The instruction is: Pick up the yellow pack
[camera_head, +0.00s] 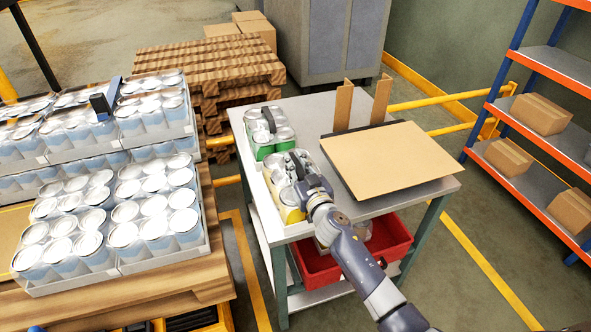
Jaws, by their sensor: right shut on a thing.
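The yellow pack (291,213) holds several cans with pale tops and stands at the left front of the grey table (262,205). My right gripper (298,165) is over the pack and shut on its top. The fingers and wrist hide part of the pack. I cannot tell whether the pack is raised off the table. My left gripper is not in view.
A green pack (271,131) of cans with a dark handle stands just behind the yellow one. A cardboard sheet (388,160) lies to the right. A red bin (396,236) is below. Trays of white cans (150,203) fill the left pallet.

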